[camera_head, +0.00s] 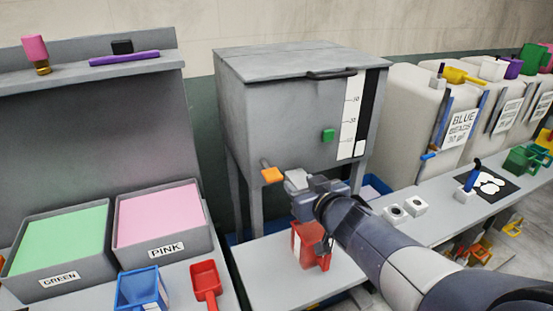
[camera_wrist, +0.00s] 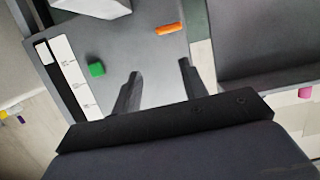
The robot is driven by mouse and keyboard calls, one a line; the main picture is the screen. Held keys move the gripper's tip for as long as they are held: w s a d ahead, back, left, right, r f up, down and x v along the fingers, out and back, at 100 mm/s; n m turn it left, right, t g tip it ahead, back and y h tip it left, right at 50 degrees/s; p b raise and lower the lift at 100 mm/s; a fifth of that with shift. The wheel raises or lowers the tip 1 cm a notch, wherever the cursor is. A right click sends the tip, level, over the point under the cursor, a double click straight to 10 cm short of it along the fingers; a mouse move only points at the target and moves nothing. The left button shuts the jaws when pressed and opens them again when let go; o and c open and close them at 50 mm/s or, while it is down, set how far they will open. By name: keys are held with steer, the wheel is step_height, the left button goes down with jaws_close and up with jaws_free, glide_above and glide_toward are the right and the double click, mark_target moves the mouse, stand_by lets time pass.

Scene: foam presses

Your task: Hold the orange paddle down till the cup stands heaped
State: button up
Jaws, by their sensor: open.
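The orange paddle (camera_head: 272,175) sticks out from the lower front of the grey press (camera_head: 285,115). It also shows in the wrist view (camera_wrist: 168,29), beyond my fingertips. My gripper (camera_head: 297,182) is open and empty, just right of the paddle in the head view; I see a gap between them in the wrist view. A red cup (camera_head: 308,247) stands on the grey ledge below, partly hidden by my arm. Its inside and how full it is cannot be seen. A green button (camera_head: 328,135) sits on the press front, also in the wrist view (camera_wrist: 97,69).
Grey bins of green (camera_head: 60,240) and pink (camera_head: 160,212) material stand at the left, with a blue container (camera_head: 140,288) and red scoop (camera_head: 206,281) in front. White dispensers (camera_head: 410,105) and a counter with small items stand at the right.

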steer(key=a+r, duration=0.2)
steer(key=r, duration=0.1)
steer(key=shift+r+p, duration=0.2)
steer(key=shift+p, duration=0.2)
steer(key=shift+c, duration=1.4)
steer(key=shift+s+a+r, duration=0.1)
steer(key=shift+r, duration=0.05)
steer(key=shift+c, duration=0.8)
jaws_close()
steer(key=b, duration=0.2)
glide_above(272, 175)
steer(key=s, duration=0.2)
step_height(272, 175, down, 3)
steer(key=f, duration=0.1)
steer(key=f+b, duration=0.1)
steer(key=f, duration=0.1)
steer(key=shift+w+d+f, duration=0.1)
steer(key=shift+d+f, duration=0.2)
steer(key=shift+d, duration=0.05)
